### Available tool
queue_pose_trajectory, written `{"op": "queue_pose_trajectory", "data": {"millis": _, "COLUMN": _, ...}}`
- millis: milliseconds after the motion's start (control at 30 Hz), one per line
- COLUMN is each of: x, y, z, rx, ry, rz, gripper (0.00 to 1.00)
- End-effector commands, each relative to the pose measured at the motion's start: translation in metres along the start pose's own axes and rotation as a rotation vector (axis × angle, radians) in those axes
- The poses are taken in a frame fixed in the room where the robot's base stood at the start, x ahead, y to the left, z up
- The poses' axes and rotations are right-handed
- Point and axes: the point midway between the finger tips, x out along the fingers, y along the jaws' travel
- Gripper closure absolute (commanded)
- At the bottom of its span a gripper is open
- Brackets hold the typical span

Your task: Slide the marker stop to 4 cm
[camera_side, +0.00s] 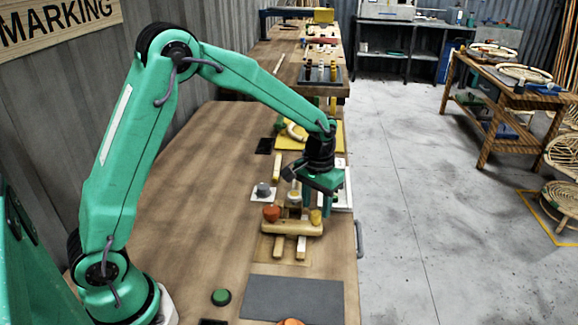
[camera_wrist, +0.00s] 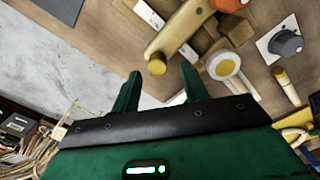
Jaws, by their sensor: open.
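A wooden bar (camera_side: 290,229) lies crosswise on the marking fixture, with an orange knob (camera_side: 271,213) at its left and a small yellow peg (camera_side: 316,217) at its right end. No part is clearly labelled as the marker stop, and I cannot read a 4 cm mark. My gripper (camera_side: 317,212) is open and points down over the right end of the bar. In the wrist view the yellow peg (camera_wrist: 157,66) appears between my two spread fingertips (camera_wrist: 161,68). I cannot tell whether either finger touches it. A white strip (camera_wrist: 149,14) shows beyond the bar.
A grey knob on a white plate (camera_side: 263,190) stands left of my gripper. A white round cup with a yellow centre (camera_wrist: 224,66) is near the bar. A grey mat (camera_side: 290,298) and a green button (camera_side: 221,297) lie in front. The table's left middle is clear.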

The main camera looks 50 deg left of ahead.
Motion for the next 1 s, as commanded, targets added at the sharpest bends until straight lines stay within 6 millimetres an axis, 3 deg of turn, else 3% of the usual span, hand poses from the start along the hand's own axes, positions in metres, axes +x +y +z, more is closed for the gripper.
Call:
{"op": "queue_pose_trajectory", "data": {"millis": 400, "x": -0.05, "y": -0.001, "z": -0.001, "rx": -0.002, "ry": 0.004, "rz": 0.001, "gripper": 0.56}}
{"op": "queue_pose_trajectory", "data": {"millis": 1000, "x": -0.059, "y": -0.002, "z": 0.002, "rx": 0.001, "ry": 0.009, "rz": 0.002, "gripper": 0.56}}
